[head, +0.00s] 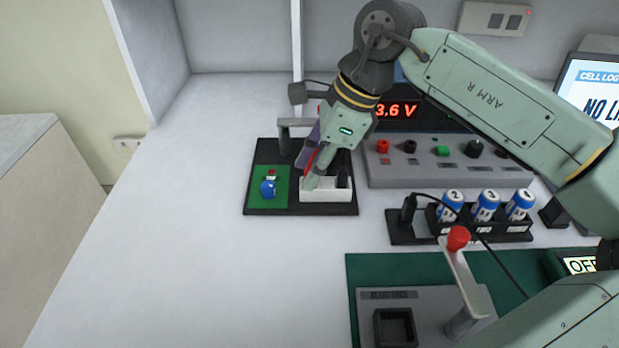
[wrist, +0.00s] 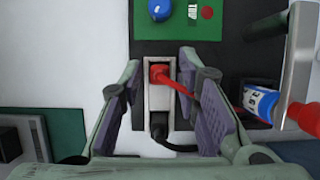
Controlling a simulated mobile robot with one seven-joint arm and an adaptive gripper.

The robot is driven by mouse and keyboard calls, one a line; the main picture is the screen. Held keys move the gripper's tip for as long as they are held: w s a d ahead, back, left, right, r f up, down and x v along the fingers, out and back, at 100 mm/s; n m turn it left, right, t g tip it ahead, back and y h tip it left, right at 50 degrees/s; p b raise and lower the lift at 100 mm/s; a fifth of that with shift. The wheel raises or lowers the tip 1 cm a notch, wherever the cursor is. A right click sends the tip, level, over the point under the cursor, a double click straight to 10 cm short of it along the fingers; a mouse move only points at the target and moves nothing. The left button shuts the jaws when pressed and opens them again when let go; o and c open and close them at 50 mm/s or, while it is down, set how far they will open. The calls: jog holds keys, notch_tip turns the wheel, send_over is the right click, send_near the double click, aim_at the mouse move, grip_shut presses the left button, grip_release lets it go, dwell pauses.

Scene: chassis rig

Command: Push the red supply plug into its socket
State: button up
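The red supply plug (wrist: 160,74) is at the upper end of the white socket block (wrist: 159,97) in the wrist view, its red cable (wrist: 181,83) running off to the right. How deep it sits I cannot tell. A black plug (wrist: 158,127) is at the block's lower end. My gripper (wrist: 161,62) is open, one finger on each side of the block, with a visible gap to the red plug. In the head view my gripper (head: 311,180) is low over the left part of the white block (head: 338,195) and mostly hides the red plug.
A green pad (head: 282,197) with a blue knob (head: 268,188) lies just left of the block. A grey power unit (head: 450,172) stands behind to the right. A rack of blue cells (head: 487,207) and a red-knobbed lever (head: 458,239) are to the right. The left counter is clear.

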grip_shut()
dwell(0.3)
